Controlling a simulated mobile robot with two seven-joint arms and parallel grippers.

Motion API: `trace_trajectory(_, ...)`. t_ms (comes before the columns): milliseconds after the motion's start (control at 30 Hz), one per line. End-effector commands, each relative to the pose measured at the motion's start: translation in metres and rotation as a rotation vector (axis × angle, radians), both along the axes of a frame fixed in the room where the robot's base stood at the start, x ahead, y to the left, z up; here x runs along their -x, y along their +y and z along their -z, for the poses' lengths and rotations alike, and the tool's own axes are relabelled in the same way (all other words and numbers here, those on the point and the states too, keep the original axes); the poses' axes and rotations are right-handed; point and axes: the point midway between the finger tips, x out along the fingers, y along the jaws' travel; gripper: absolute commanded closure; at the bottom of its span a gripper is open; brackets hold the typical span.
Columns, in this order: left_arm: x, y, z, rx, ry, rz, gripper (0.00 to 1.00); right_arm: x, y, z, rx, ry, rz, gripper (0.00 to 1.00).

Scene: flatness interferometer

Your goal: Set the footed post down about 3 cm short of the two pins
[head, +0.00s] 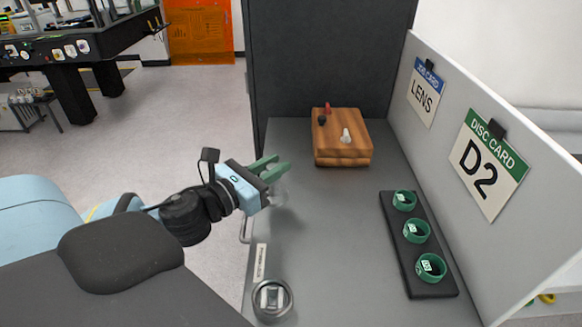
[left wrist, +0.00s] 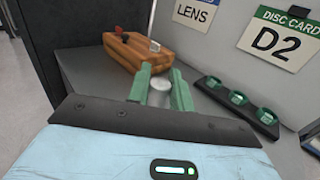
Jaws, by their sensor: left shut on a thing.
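My left gripper (head: 274,168) is over the left edge of the grey bench, short of the wooden block. In the left wrist view its green fingers (left wrist: 161,76) are shut on a pale grey cylinder (left wrist: 160,93), which looks like the footed post. Its lower end and foot are hidden in that view; in the head view the post is mostly hidden by the fingers. A red peg (head: 327,108) and a black peg (head: 322,120) stand at the left back of the wooden block; I cannot tell whether these are the two pins. My right gripper is not in view.
The wooden block (head: 342,157) sits at the back, with a small white piece (head: 346,136) on top. A black rack (head: 433,289) with three green rings stands at the right, by the card wall. A round metal holder (head: 272,316) is at the front left. The bench middle (head: 335,235) is clear.

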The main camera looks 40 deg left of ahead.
Motion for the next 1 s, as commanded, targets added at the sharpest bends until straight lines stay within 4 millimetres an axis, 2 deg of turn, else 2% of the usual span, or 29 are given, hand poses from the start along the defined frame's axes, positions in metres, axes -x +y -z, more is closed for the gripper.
trace_trajectory(500,0.031,0.033,-0.005,0.001,-0.002,0.000,1.00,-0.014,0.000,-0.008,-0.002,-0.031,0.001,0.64)
trace_trajectory(1000,0.039,0.042,-0.006,-0.001,-0.001,0.002,1.00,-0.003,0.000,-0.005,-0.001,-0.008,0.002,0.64)
